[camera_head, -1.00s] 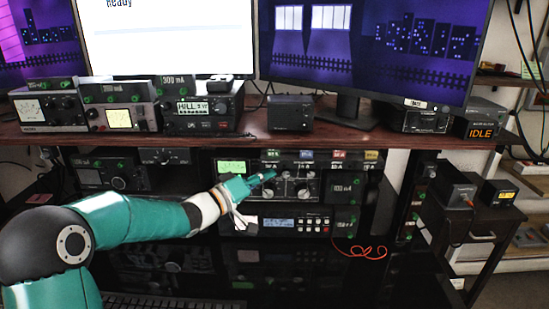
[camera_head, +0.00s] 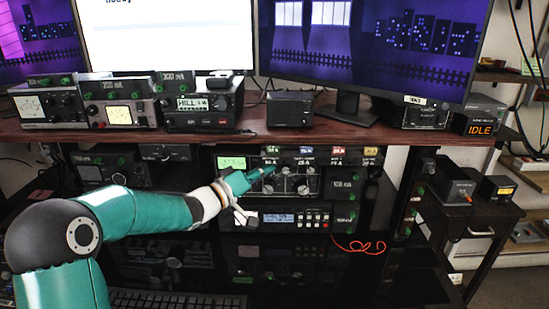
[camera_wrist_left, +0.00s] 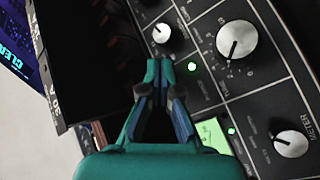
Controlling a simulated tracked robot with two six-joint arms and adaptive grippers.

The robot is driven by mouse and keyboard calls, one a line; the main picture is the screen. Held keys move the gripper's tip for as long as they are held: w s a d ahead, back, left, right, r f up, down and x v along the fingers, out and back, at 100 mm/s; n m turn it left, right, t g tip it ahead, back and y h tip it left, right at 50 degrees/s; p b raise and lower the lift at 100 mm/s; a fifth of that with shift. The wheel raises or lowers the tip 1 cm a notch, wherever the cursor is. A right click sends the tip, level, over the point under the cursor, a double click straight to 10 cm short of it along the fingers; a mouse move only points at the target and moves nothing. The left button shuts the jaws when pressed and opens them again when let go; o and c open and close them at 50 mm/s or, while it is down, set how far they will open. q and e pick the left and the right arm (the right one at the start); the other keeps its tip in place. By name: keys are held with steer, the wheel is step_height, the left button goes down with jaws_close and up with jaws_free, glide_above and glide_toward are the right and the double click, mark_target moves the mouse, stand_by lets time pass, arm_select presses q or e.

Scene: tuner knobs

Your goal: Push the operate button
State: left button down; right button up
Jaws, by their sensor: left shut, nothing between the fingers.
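A black tuner (camera_head: 312,184) with silver knobs and a lit green meter (camera_head: 232,163) sits on the shelf under the desk. My left gripper (camera_head: 268,171) is shut and empty at its upper left front. In the left wrist view the tuner face (camera_wrist_left: 205,25) appears turned, with a large knob (camera_wrist_left: 237,40), a small knob (camera_wrist_left: 161,33) and the METER knob (camera_wrist_left: 290,143). No operate button label is readable. My right gripper is out of view.
A radio (camera_head: 290,217) with a blue display stands below the tuner, with a red cable (camera_head: 358,246) to its right. The desk edge (camera_head: 300,137) runs above the gripper. Small coloured label boxes (camera_head: 338,150) line the tuner's top.

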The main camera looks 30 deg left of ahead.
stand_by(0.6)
arm_select(q)
steer(key=shift+w+a+p, duration=0.25)
steer(key=shift+w+p, duration=0.1)
steer(key=shift+p, duration=0.1)
steer(key=shift+w, duration=0.1)
stand_by(0.5)
steer(key=shift+s+d+r, duration=0.1)
steer(key=shift+s+d, duration=0.15)
steer(key=shift+s, duration=0.25)
steer(key=shift+s, duration=0.1)
steer(key=shift+s+d+b, duration=0.3)
steer(key=shift+s+d, duration=0.2)
steer(key=shift+s, duration=0.3)
steer(key=shift+s+d+b, duration=0.35)
steer(key=shift+s+d, duration=0.2)
steer(key=shift+s, duration=0.3)
steer(key=shift+s+d+b, duration=0.3)
steer(key=shift+s+d, duration=0.2)
steer(key=shift+s, duration=0.3)
